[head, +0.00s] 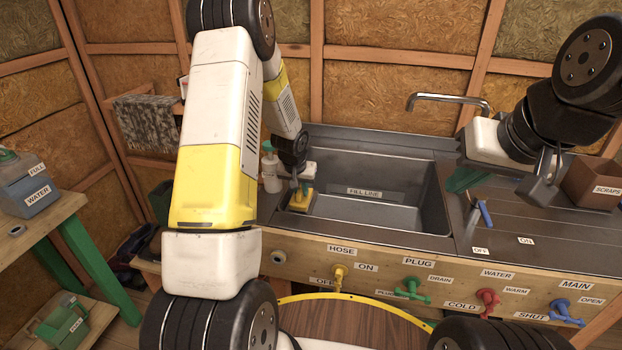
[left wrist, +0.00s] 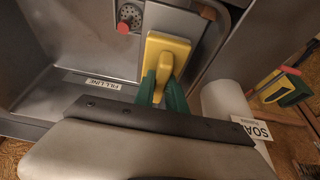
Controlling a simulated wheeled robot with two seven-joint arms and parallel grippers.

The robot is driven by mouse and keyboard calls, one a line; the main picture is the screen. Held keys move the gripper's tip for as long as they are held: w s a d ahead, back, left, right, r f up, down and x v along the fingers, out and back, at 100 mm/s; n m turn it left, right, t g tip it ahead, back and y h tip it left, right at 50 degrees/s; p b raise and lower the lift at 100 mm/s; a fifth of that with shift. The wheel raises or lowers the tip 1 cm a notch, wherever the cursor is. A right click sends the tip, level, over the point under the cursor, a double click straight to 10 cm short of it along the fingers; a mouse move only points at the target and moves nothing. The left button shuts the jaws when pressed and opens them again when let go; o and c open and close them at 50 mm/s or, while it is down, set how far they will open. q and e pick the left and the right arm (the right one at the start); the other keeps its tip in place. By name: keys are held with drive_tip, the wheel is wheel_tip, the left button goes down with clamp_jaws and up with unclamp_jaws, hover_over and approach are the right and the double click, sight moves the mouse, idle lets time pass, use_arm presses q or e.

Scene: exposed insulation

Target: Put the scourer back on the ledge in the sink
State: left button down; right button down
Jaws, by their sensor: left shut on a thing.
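The yellow scourer (head: 301,199) is at the left end of the sink (head: 385,210) in the head view. In the left wrist view the scourer (left wrist: 165,55) shows between the green fingers of my left gripper (left wrist: 162,92), which is shut on it. It is over a flat grey ledge (left wrist: 118,50) at that end of the sink; whether it touches the ledge I cannot tell. The left gripper (head: 304,186) points down there in the head view. My right gripper (head: 464,180) hangs over the right edge of the sink; its finger gap cannot be made out.
A soap bottle (head: 271,168) stands just left of the sink, close to my left gripper. A tap (head: 445,98) is behind the sink. A blue-handled tool (head: 485,214) and a brown scraps box (head: 594,182) are on the right counter. The sink's middle is clear.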

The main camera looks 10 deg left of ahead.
use_arm(q)
drive_tip(key=shift+f, duration=0.3)
drive_tip(key=shift+f, duration=0.1)
drive_tip(key=c, duration=1.4)
unclamp_jaws()
drive_tip(key=s+v, duration=0.1)
drive_tip(key=v, duration=2)
drive_tip(key=s+d+r, duration=0.1)
drive_tip(key=s+r, duration=0.3)
drive_tip(key=s, duration=0.4)
drive_tip(key=s+d+r+t+h, duration=0.1)
drive_tip(key=s+r, duration=0.3)
drive_tip(key=s, duration=0.4)
drive_tip(key=s+d+r+h, duration=0.1)
drive_tip(key=s+d+r, duration=0.2)
drive_tip(key=s, duration=0.5)
drive_tip(key=shift+d+r+t, duration=0.1)
drive_tip(key=shift+r+t, duration=0.3)
drive_tip(key=shift+r, duration=0.05)
